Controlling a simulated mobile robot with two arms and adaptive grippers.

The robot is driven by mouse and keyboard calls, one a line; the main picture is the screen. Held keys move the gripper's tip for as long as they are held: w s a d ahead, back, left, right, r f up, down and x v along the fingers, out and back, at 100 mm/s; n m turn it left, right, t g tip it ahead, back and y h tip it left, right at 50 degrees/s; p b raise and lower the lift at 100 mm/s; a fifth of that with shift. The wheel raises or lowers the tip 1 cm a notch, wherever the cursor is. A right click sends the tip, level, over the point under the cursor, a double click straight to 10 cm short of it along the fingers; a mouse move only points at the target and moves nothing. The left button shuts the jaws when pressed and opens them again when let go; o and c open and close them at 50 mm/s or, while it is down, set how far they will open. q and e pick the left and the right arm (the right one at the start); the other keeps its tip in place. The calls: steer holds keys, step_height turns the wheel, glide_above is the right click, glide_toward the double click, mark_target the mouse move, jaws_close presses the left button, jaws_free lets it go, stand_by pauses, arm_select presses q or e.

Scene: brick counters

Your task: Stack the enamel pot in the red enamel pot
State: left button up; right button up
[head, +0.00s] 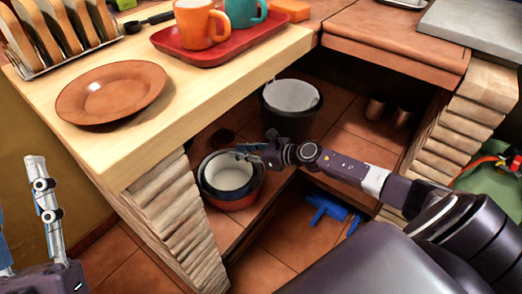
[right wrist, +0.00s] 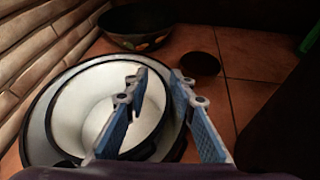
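A white enamel pot (head: 228,173) with a dark rim sits inside the larger red enamel pot (head: 238,204) on the low tiled shelf. In the right wrist view the white bowl of the inner pot (right wrist: 85,113) is nested within the pale, wider rim of the outer pot (right wrist: 37,130). My right gripper (head: 250,151) is at the pots' far right rim. In the right wrist view its fingers (right wrist: 158,78) are apart, one over the inner pot and one toward its outside, with nothing clamped between them. My left gripper (head: 37,172) is raised at the far left, away from the pots; its opening is unclear.
A dark bucket (head: 290,108) stands behind the pots. A patterned dark bowl (right wrist: 137,25) and a small dark round thing (right wrist: 199,64) lie beyond them. A brick wall (head: 178,220) borders the pots on the left. The counter above holds a brown plate (head: 112,91) and red tray (head: 220,47).

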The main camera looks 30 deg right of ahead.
steer(key=shift+r+p, duration=0.4)
steer(key=shift+r, duration=0.15)
arm_select(q)
steer(key=w+f+g+y+p, duration=0.1)
steer(key=w+f+g, duration=0.4)
steer(key=f, duration=0.5)
steer(key=shift+f+g+y, duration=0.4)
steer(key=shift+g+y, duration=0.1)
steer(key=shift+g, duration=0.1)
arm_select(e)
steer(key=v, duration=1.2)
steer(key=shift+f, duration=0.2)
arm_select(q)
steer(key=shift+f, duration=0.1)
